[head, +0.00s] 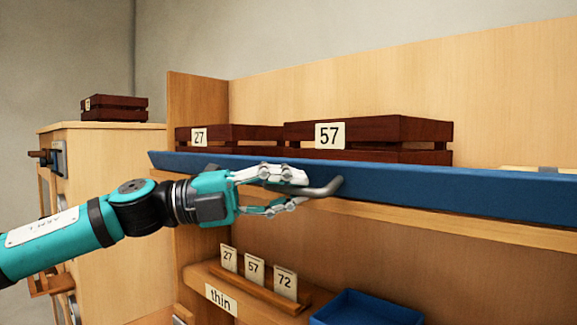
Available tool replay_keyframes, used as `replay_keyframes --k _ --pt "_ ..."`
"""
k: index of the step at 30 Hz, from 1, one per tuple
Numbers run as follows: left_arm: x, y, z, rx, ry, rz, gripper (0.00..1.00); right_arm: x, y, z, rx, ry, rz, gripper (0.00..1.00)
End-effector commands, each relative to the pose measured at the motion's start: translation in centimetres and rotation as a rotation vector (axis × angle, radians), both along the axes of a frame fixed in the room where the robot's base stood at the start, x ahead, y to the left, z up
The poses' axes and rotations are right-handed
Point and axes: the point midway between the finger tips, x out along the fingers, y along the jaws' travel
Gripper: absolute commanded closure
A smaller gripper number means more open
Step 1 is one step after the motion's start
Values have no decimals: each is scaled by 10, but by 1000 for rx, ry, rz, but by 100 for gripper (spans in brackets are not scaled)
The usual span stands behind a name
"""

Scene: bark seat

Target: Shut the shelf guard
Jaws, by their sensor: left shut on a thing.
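The shelf guard (450,191) is a long blue bar along the front edge of the upper wooden shelf. It stands in front of the lower part of the crates there. A grey handle (327,188) sticks out from its front. My left gripper (298,192) comes in from the left and is shut on this handle, with its fingers around the handle's left part. The handle's left end is partly hidden by the fingers. My right gripper is not in view.
Dark slatted crates marked 27 (240,134) and 57 (390,131) sit on the upper shelf. Below are a rack of number cards (256,272), a "thin" label (221,300) and a blue tray (366,309). A wooden cabinet (115,165) with another crate (114,108) stands at left.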

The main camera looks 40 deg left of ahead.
Motion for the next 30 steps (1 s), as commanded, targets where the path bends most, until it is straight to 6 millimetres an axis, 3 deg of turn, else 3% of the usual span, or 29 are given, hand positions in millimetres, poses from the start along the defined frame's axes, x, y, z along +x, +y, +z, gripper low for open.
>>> replay_keyframes --k 1,3,12,19,30 --pt "1 0 12 9 43 4 100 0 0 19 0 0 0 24" --pt "3 0 14 12 102 4 100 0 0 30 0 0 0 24" --pt "8 0 19 26 289 2 100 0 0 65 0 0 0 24" --pt "10 -1 18 31 362 -1 100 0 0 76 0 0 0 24" --pt "11 -1 16 32 385 -3 100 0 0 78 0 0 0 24"
